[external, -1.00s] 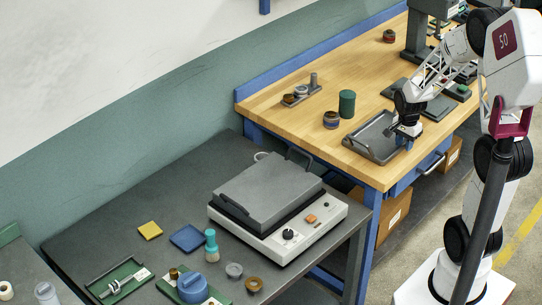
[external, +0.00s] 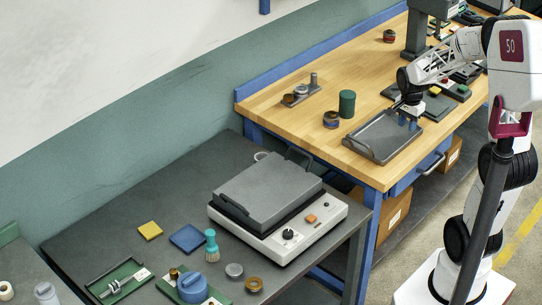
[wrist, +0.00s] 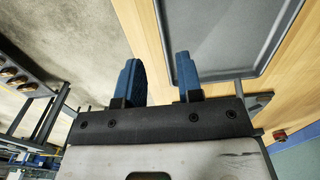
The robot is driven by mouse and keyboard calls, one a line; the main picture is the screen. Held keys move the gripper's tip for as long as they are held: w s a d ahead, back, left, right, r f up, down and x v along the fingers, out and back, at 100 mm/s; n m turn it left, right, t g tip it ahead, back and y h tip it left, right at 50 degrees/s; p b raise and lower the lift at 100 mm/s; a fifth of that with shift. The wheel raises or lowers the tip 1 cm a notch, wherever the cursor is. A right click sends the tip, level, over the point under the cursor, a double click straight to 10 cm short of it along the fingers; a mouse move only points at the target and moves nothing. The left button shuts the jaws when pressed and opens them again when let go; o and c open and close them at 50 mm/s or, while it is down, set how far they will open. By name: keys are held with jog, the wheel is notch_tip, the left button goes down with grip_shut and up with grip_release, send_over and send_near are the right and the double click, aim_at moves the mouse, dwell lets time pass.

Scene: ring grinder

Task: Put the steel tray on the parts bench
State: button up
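The steel tray (external: 382,136), grey and shallow with a raised rim, lies flat and empty on the wooden-topped bench (external: 287,119) with blue legs, near its front corner. My gripper (external: 408,121) is above the right end of the tray, its blue fingers pointing down. In the wrist view my gripper (wrist: 160,75) has its two blue fingers apart with nothing between them. The tray (wrist: 232,38) shows beside the fingers there, on the wood.
On the wooden bench, a green cylinder (external: 347,103) and a dark ringed part (external: 331,119) stand behind the tray. A grey machine (external: 418,40) stands farther back. The dark table (external: 110,222) at left holds a boxy white-and-grey device (external: 275,200) and small parts.

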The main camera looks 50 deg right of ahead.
notch_tip(320, 180, up, 4)
jog(key=shift+f, duration=0.1)
jog(key=shift+a, duration=0.1)
dwell(0.7)
jog(key=s+a+r+n+t, duration=0.1)
jog(key=s+a+r+n, duration=0.2)
jog(key=a+n, duration=0.3)
jog(key=s+a+r+n, duration=0.4)
jog(key=s+a+n, duration=0.2)
jog(key=a, duration=0.4)
jog(key=s+a+r+n+t, duration=0.1)
jog(key=s+a+r+n, duration=0.2)
jog(key=s+a+n, duration=0.2)
jog(key=a, duration=0.3)
jog(key=shift+s+a+r+n+t, duration=0.2)
jog(key=shift+n+t, duration=0.1)
jog(key=shift+n, duration=0.1)
